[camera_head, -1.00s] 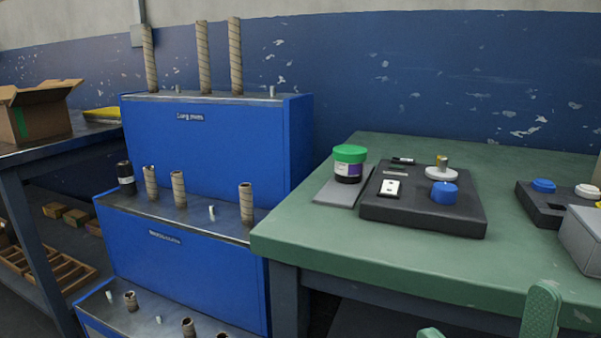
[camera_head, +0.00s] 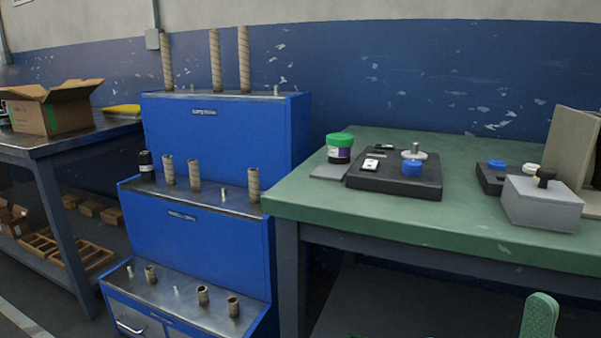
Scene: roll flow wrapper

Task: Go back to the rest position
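Neither of my grippers shows clearly in the head view. A green textured rounded piece (camera_head: 540,315) stands at the lower right edge in front of the table; I cannot tell whether it is part of my arm. The green table (camera_head: 400,235) fills the right side. On it is a black base plate (camera_head: 420,188) with a blue knob (camera_head: 412,168), a white disc with a metal post, and a small white switch. A jar with a green lid (camera_head: 340,147) stands on a grey plate beside it.
A blue stepped rack (camera_head: 225,140) holds several cardboard tubes on pegs. A dark bench (camera_head: 80,137) with an open cardboard box (camera_head: 50,107) is at left. A grey box with a black knob (camera_head: 541,204) sits at the table's right. Floor shows at lower left.

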